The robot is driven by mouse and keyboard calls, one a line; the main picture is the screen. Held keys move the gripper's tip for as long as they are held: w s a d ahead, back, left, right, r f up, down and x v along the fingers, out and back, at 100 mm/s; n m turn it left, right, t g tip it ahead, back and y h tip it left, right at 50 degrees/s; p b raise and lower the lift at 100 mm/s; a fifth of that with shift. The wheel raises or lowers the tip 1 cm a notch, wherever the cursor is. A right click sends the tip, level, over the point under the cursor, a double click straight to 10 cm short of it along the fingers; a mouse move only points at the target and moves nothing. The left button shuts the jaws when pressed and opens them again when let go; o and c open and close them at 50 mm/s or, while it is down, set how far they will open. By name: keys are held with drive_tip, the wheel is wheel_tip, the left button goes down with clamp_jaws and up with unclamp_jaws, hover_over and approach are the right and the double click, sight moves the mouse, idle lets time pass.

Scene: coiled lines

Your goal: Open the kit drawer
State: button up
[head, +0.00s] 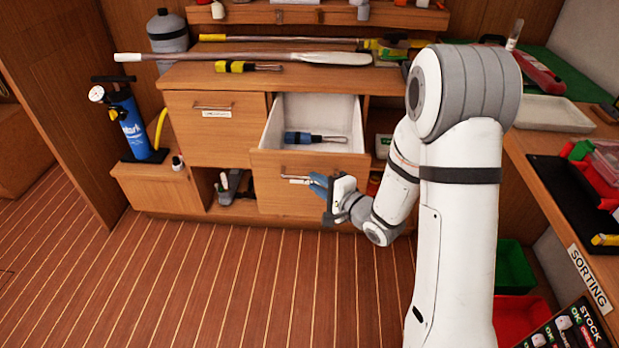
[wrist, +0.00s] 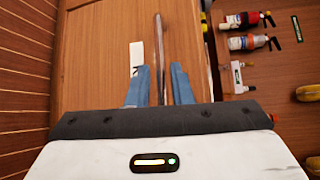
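A wooden drawer (head: 282,200) in the cabinet is pulled out, and its white interior shows. Inside lies a tool with a blue handle (head: 298,137) and a metal shaft. The drawer front carries a bar handle (head: 298,169) and a white label, whose text I cannot read. My gripper (head: 319,184) is at the drawer front, on the right part of the handle. In the wrist view the blue fingers (wrist: 160,90) stand apart on either side of the metal bar handle (wrist: 159,45). Gaps show between fingers and bar. The left finger partly covers the label (wrist: 136,54).
A closed labelled drawer (head: 215,135) is to the left. A blue pump (head: 128,122) stands on a low wooden ledge. Long rods and a yellow-handled tool (head: 247,67) lie on the cabinet top. The striped floor (head: 240,285) before the drawer is clear. A sorting bench is at right.

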drive_tip(key=shift+v, duration=1.8)
drive_tip(key=s+d+r+n+g+h+p, duration=0.35)
drive_tip(key=d+r+n+h+p, duration=0.35)
drive_tip(key=d+r+h, duration=0.55)
drive_tip(key=s+r+n+g+p, duration=0.2)
drive_tip(key=s+r, duration=0.3)
drive_tip(key=s, duration=0.4)
drive_tip(key=s+r+n+g+y+p, duration=0.1)
drive_tip(key=s+r+g+p, duration=0.3)
drive_tip(key=s, duration=0.6)
wheel_tip(320, 180, up, 2)
drive_tip(key=shift+d+r+n, duration=0.1)
drive_tip(key=shift+d+n, duration=0.35)
drive_tip(key=shift+n, duration=0.05)
